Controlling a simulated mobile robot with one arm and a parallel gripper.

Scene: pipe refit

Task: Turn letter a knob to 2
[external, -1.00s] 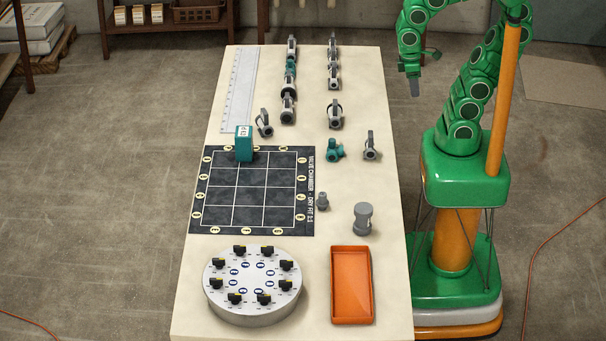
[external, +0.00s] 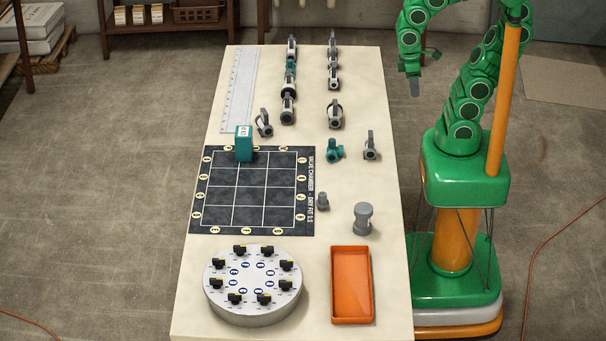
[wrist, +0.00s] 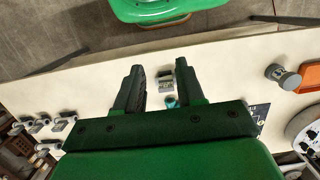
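A round grey dial plate (external: 255,312) stands at the near left of the table, with several black knobs in a ring around blue-and-white marks. One knob (external: 240,250) is at its far edge. The knob letters and settings are too small to read, so I cannot tell which is knob a. Part of the dial plate (wrist: 298,124) shows at the right edge of the wrist view. My gripper (external: 414,88) hangs off the table's far right side, well away from the dial. In the wrist view my gripper (wrist: 160,80) has its two fingers apart with nothing between them.
A black gridded mat (external: 222,214) with a teal block (external: 244,144) on it lies beyond the dial. An orange tray (external: 350,285) lies right of the dial. A grey cylinder (external: 363,218) stands behind the tray. Several valves and fittings (external: 335,115) sit at the far end.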

